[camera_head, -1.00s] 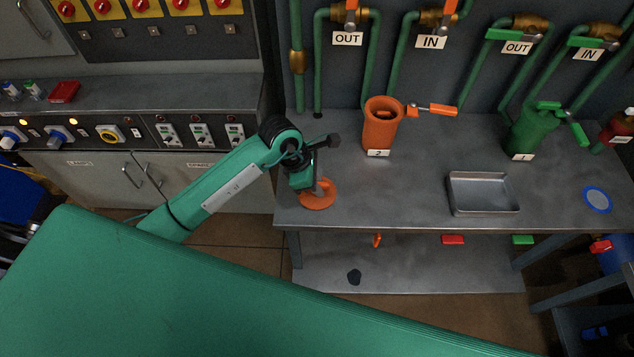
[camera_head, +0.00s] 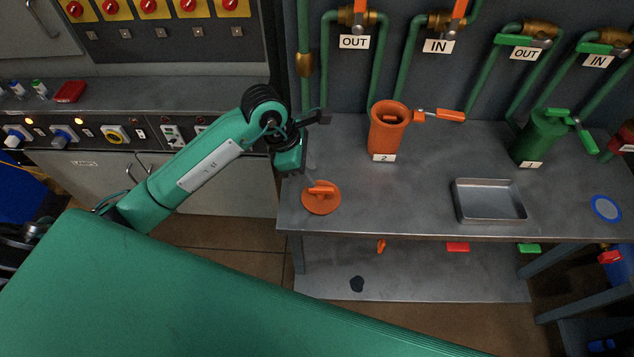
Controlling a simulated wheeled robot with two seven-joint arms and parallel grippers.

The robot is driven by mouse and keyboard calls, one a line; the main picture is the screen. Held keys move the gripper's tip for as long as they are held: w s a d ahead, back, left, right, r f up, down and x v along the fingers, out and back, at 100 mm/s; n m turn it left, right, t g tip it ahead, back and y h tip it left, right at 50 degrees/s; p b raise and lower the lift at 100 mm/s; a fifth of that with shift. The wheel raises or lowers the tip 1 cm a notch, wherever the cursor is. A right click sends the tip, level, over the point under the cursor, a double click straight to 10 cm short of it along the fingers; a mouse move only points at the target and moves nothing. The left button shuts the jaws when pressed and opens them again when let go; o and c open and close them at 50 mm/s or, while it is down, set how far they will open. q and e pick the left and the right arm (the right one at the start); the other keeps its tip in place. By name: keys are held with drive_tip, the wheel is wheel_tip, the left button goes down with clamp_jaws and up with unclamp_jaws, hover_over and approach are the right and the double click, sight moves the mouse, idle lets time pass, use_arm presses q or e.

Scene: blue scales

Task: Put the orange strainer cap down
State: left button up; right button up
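The orange strainer cap (camera_head: 321,198) lies on the left end of the grey metal table, with its handle upward. My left gripper (camera_head: 293,168) is above and to the left of the cap, apart from it. Its fingers are mostly hidden behind its own body, so their opening cannot be made out. The orange strainer body (camera_head: 387,132), labelled 2, stands upright on the table behind and to the right of the cap, with its top open. My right gripper is not in view.
A shallow metal tray (camera_head: 489,218) sits on the table (camera_head: 420,200) at the right. A green strainer (camera_head: 538,138) stands behind it, and a blue-rimmed disc (camera_head: 606,208) lies at the far right. Pipes with valves run along the back. The table between cap and tray is clear.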

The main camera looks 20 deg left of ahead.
use_arm(q)
drive_tip(key=v, duration=0.4)
idle(0.4)
